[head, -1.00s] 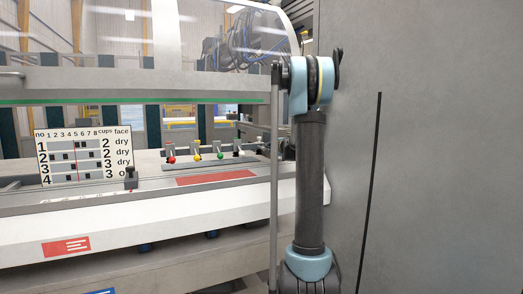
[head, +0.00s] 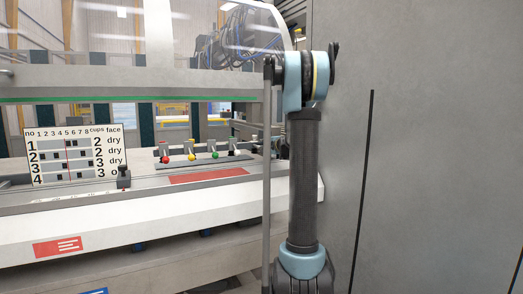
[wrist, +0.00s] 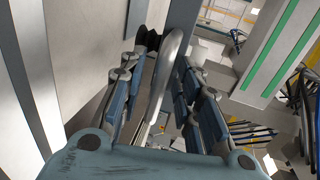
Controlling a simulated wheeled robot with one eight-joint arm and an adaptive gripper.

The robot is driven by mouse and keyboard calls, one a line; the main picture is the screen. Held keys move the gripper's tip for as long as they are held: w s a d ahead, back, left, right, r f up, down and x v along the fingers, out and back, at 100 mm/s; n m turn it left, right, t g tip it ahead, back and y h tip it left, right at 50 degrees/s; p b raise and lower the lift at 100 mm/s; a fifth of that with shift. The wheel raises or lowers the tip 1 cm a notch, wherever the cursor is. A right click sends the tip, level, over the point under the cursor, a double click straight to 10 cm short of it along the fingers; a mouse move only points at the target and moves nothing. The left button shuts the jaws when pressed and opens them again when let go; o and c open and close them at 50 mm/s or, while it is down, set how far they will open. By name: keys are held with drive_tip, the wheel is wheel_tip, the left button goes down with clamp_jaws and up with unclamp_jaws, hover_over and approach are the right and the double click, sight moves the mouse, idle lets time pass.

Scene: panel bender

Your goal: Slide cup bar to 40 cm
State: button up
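A white machine table (head: 150,225) with a long scale rail (head: 70,196) lies at the left in the head view. A small black upright block (head: 123,177) stands on the rail. I cannot tell for sure which part is the cup bar. My gripper (wrist: 165,55) shows in the wrist view with its two blue-grey fingers apart. A curved grey metal piece (wrist: 171,70) shows between the fingers; I cannot tell whether they touch it. In the head view my arm stands upright at centre right, and the fingers cannot be made out.
A chart board (head: 73,155) stands at the left behind the rail. Red, yellow and green knobs (head: 191,153) stand behind a red label (head: 208,176). A clear guard (head: 100,30) hangs above the table. A grey cabinet wall (head: 430,150) closes off the right side.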

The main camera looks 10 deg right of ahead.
drive_tip(key=shift+s, duration=0.15)
drive_tip(key=v, duration=1.1)
drive_tip(key=shift+s+r, duration=0.15)
drive_tip(key=shift+s, duration=0.15)
drive_tip(key=v, duration=0.5)
drive_tip(key=shift+s+d, duration=0.1)
drive_tip(key=shift+s, duration=0.15)
drive_tip(key=x, duration=1.7)
drive_tip(key=shift+w, duration=0.1)
clamp_jaws()
